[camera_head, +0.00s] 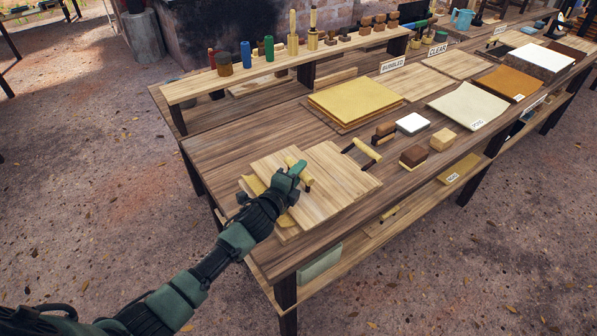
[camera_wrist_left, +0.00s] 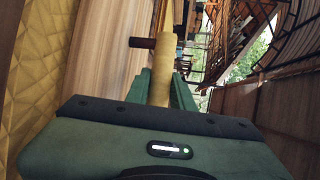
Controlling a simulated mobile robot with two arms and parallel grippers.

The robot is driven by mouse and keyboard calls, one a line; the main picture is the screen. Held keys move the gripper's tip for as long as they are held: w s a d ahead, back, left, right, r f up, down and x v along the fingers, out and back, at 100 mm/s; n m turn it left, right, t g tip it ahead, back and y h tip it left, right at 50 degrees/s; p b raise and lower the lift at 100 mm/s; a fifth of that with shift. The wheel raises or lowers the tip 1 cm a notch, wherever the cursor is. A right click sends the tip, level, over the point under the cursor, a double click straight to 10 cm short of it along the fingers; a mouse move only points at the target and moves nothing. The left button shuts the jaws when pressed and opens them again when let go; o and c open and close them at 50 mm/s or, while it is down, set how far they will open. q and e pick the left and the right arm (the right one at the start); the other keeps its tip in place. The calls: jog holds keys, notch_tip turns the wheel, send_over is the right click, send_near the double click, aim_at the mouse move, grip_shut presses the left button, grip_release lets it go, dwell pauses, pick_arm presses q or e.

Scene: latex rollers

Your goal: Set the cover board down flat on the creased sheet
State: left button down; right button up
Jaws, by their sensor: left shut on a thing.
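The cover board (camera_head: 336,181) is a pale striped wooden board near the front left end of the long table. My left gripper (camera_head: 298,170) is shut on a light, rod-like handle at its left part; the handle (camera_wrist_left: 163,72) stands between the green fingers in the left wrist view. A second light handle (camera_head: 367,150) with dark ends shows at the right edge. The yellow creased sheet (camera_head: 254,185) shows at the left from under the board; its quilted surface (camera_wrist_left: 35,75) fills the wrist view's left side. Most of it is hidden. I cannot tell whether board and sheet touch. My right gripper is out of view.
Brown and pale blocks (camera_head: 413,156) and a white block (camera_head: 412,124) lie right of the board. A yellow sheet stack (camera_head: 355,100) lies behind. A raised shelf (camera_head: 260,76) with bottles and tools runs along the back.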

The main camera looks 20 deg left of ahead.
pick_arm(q)
jog(key=c, duration=1.1)
grip_release()
jog(key=shift+c, duration=0.2)
